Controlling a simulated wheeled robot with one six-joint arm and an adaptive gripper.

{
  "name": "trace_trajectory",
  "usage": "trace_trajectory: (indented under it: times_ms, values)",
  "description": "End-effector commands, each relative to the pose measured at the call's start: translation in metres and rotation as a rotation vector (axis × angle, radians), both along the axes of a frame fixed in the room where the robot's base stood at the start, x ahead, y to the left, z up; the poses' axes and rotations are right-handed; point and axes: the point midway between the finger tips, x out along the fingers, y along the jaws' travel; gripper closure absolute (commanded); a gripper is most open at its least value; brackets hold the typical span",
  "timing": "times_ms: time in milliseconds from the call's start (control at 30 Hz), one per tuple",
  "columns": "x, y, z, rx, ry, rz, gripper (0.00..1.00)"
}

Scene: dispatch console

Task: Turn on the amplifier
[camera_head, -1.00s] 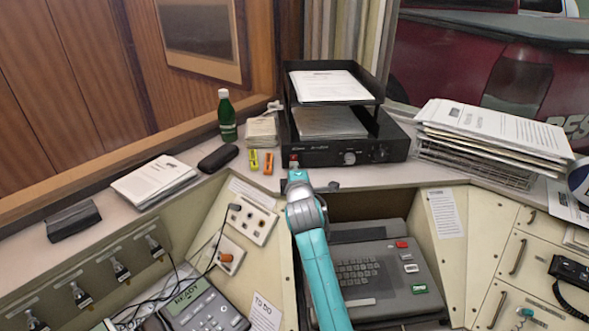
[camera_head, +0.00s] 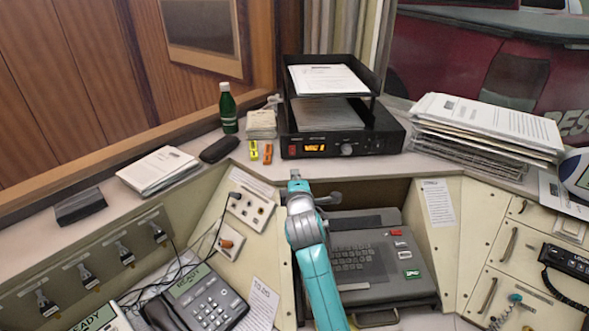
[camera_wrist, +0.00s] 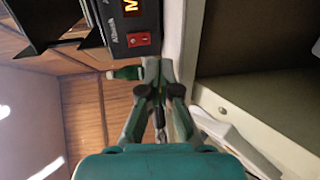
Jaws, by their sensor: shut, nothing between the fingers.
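The amplifier (camera_head: 340,141) is a black box on the desk ledge at the back centre, under a black paper tray. Its front display (camera_head: 314,148) glows orange. The red power switch (camera_head: 292,150) sits at the left end of the front panel. In the wrist view the amplifier (camera_wrist: 122,14) is at the top, with the red switch (camera_wrist: 139,39) and part of the lit display showing. My gripper (camera_wrist: 160,66) is shut and empty, below and a little right of the switch in that view and apart from it. In the head view my teal arm stands in front of the ledge, below the amplifier.
A grey keyboard machine (camera_head: 365,262) sits in the recess below. A phone (camera_head: 203,300) is at the lower left.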

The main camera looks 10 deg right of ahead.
Motion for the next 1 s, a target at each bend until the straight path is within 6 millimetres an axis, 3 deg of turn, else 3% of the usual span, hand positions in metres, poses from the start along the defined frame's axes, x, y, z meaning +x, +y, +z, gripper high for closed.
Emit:
trace_trajectory:
  times_ms: [200, 400, 1000]
  values:
    - [-0.036, 0.006, -0.005, -0.001, 0.001, 0.001, 1.00]
    - [-0.055, 0.009, -0.007, -0.001, 0.000, 0.000, 1.00]
    - [-0.058, 0.009, -0.008, 0.000, 0.001, 0.000, 1.00]
